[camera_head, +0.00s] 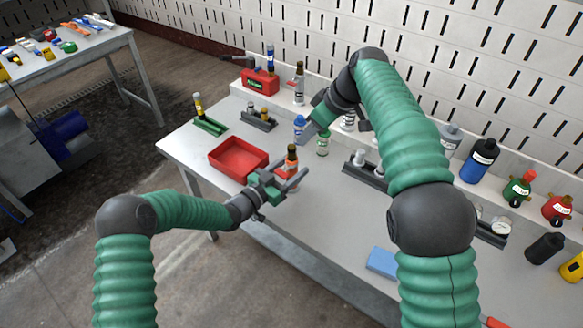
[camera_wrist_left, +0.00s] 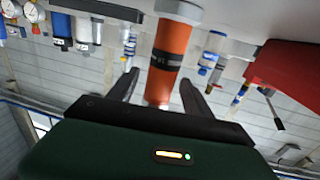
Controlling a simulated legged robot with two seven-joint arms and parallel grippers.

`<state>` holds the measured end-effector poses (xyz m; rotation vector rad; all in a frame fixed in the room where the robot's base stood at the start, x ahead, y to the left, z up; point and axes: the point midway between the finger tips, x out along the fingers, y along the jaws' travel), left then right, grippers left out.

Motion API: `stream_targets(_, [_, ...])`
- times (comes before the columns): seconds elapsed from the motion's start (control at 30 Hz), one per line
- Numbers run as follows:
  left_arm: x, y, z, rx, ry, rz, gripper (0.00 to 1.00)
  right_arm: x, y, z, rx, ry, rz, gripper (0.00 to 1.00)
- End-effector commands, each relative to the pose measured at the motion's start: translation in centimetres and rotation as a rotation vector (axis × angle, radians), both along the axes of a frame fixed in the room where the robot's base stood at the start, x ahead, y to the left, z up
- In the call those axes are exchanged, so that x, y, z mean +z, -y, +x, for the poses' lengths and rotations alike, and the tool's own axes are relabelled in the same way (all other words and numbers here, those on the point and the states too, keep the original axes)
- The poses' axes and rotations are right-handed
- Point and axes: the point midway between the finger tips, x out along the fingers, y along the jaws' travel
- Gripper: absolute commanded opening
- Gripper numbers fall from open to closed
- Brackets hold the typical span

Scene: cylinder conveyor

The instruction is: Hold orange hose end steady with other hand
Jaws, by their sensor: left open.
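My left gripper (camera_head: 290,173) is open, low at the cylinder's near side. In the left wrist view, which is upside down, the orange cylinder (camera_wrist_left: 170,50) lies between the two spread fingers (camera_wrist_left: 158,92), with gaps on both sides. My right gripper (camera_head: 335,128) hangs over the table farther back, near a small clear bottle with a green top (camera_head: 322,144). Its fingers are partly hidden, so its opening is unclear. No hose is plainly recognizable.
The red tray (camera_head: 233,169) is left of the orange cylinder. A blue block (camera_head: 382,261) lies near the front edge. Bottles line the back right. The middle front tabletop is clear.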

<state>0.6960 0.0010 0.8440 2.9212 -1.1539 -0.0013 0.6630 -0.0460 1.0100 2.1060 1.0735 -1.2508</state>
Motion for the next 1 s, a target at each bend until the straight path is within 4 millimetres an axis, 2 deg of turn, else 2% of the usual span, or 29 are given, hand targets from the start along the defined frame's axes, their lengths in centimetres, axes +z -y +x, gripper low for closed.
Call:
stream_targets(0.07, [0.01,-0.01,0.00,0.000,0.000,0.000,0.59,0.00,0.00,0.00,0.000,0.000,0.000,0.36])
stream_targets(0.5, [0.00,-0.04,-0.02,0.000,0.000,0.000,0.01,-0.01,0.00,0.01,0.000,0.000,0.000,0.36])
stream_targets(0.67, [0.00,-0.06,-0.02,0.000,0.000,0.000,0.00,-0.01,0.00,0.01,0.000,0.000,0.000,0.36])
stream_targets(0.7, [0.00,-0.06,-0.02,0.000,0.000,0.000,0.30,0.00,-0.01,0.02,0.000,0.000,0.000,0.36])
stream_targets(0.93, [0.00,-0.08,-0.01,0.001,0.000,0.000,0.00,-0.01,0.00,0.01,0.000,0.000,0.000,0.36])
stream_targets(1.0, [0.00,-0.08,-0.01,0.001,0.001,0.001,0.00,-0.01,0.00,0.01,0.000,0.000,0.000,0.36])
